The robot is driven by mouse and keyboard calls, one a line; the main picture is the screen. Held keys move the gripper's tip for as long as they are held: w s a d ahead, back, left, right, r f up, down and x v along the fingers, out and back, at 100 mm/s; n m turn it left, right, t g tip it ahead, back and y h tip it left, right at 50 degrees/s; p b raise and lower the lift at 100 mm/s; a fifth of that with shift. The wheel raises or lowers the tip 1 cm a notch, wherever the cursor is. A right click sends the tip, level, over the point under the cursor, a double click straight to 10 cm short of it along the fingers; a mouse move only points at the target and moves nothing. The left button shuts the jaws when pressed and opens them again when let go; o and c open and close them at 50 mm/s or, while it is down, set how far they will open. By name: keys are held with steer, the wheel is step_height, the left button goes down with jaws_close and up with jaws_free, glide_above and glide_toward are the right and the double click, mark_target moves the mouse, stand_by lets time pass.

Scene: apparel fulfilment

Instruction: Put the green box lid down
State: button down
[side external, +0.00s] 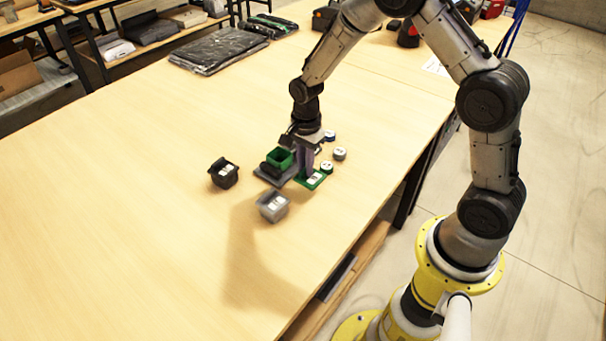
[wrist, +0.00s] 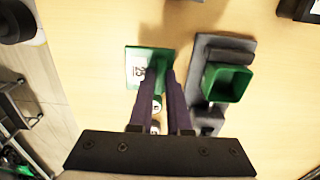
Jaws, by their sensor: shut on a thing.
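The green box lid (side external: 317,184) is a flat green plate with a white label, beside the grey holder. In the wrist view the lid (wrist: 134,88) shows a printed number on its label. My gripper (side external: 307,172) points down over the lid. Its two purple fingers (wrist: 164,78) are shut on a raised green part of the lid. The lid is at or very close to the table top; I cannot tell if it touches. The open green box (side external: 280,157) sits in the grey holder (side external: 266,177), and the box (wrist: 229,83) lies right of my fingers in the wrist view.
A black box (side external: 223,173) and a grey box (side external: 272,207) stand left of and in front of the holder. Several round white-topped pieces (side external: 340,154) stand right of my gripper. Dark bagged garments (side external: 218,50) lie at the back. The left table area is clear.

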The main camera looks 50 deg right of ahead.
mark_target(303, 175)
steer(key=shift+w+f, duration=0.3)
steer(key=shift+f, duration=0.1)
steer(key=shift+w+f, duration=0.15)
steer(key=shift+f, duration=1.5)
steer(key=shift+f, duration=0.2)
steer(key=c, duration=0.9)
jaws_free()
steer(key=shift+o, duration=0.2)
steer(key=shift+r, duration=0.15)
